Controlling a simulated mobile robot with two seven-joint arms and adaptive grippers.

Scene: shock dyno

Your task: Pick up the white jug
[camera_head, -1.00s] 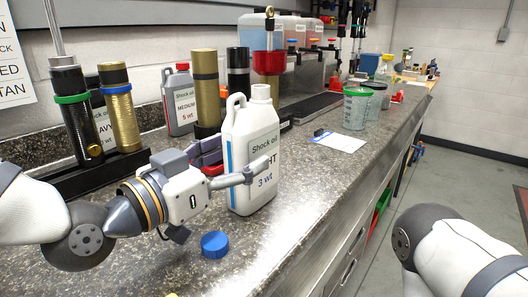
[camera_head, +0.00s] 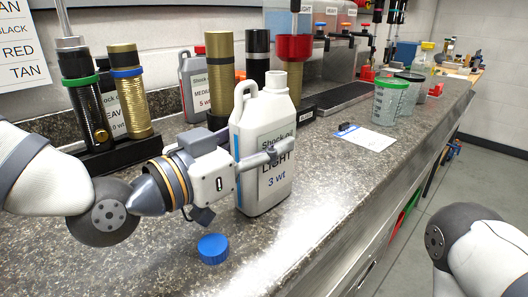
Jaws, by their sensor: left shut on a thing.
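The white jug (camera_head: 266,190) is an upright, uncapped shock oil bottle labelled "LIGHT 3 wt", in the middle of the head view on the granite counter. My left gripper (camera_head: 262,160) comes from the left and is shut on the jug's body, with one finger across the front label. The other finger is mostly hidden behind the jug. I cannot tell whether the jug's base is clear of the counter. A blue cap (camera_head: 213,248) lies on the counter in front of the jug. My right arm shows at the lower right, but its gripper is out of view.
A grey "MEDIUM 5 wt" jug (camera_head: 194,90) with a red cap and gold and black shock bodies (camera_head: 219,75) stand behind. More shocks stand in a black rack (camera_head: 115,155) at left. Measuring cups (camera_head: 388,102) and a paper (camera_head: 367,137) lie right.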

